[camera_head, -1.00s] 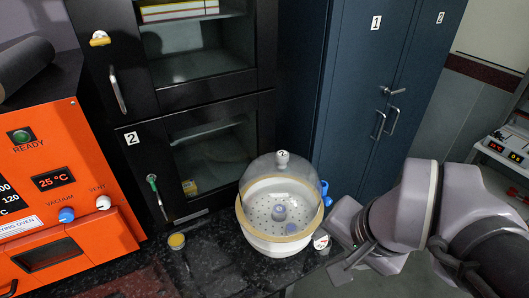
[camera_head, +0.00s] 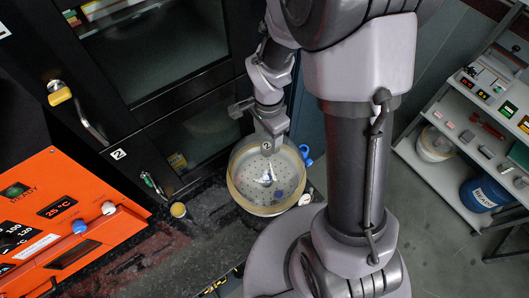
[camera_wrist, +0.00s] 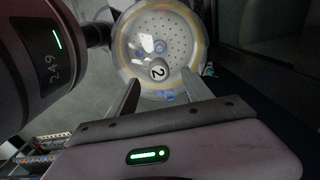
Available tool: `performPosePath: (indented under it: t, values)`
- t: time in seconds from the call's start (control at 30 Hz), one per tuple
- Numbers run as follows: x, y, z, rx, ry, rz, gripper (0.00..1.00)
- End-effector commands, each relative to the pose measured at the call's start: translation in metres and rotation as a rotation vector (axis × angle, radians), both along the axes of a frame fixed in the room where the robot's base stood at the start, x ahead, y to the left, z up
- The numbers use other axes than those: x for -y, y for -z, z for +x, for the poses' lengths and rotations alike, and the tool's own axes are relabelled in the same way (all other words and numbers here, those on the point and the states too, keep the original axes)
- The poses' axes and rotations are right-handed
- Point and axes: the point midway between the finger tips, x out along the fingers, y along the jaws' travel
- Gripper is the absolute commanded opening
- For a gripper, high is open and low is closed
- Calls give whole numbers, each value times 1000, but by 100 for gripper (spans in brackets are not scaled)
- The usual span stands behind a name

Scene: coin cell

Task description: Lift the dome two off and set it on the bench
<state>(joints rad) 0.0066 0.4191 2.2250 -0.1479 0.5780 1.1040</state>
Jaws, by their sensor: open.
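The clear dome (camera_head: 247,172) sits on a round cream desiccator base (camera_head: 231,192) on the dark bench. Its knob, marked 2, shows in the wrist view (camera_wrist: 157,72) and at the top of the dome in the head view (camera_head: 267,148). A perforated plate and small items show through the dome. My gripper (camera_head: 269,133) is open above the knob. In the wrist view its two fingers (camera_wrist: 159,78) stand apart with the knob between their tips in the picture; whether they are down at the knob's height I cannot tell.
A blue tap (camera_head: 305,155) sticks out at the base's right side. A small yellow-topped jar (camera_head: 178,210) stands on the bench to the left. The orange oven (camera_head: 75,215) and black cabinet (camera_head: 160,100) flank the bench. Bare bench (camera_head: 205,235) lies left of the base.

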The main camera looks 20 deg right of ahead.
Motion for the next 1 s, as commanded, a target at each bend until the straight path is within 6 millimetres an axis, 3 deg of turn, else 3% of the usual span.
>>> performPosePath:
  t: [0.3,0.57,0.87,1.0]
  values:
    - [-3,51,-2,-2,-2,0,59]
    - [-2,57,-1,2,-1,1,59]
    - [-2,57,-1,1,-1,0,2]
    - [-2,57,-1,1,-1,0,0]
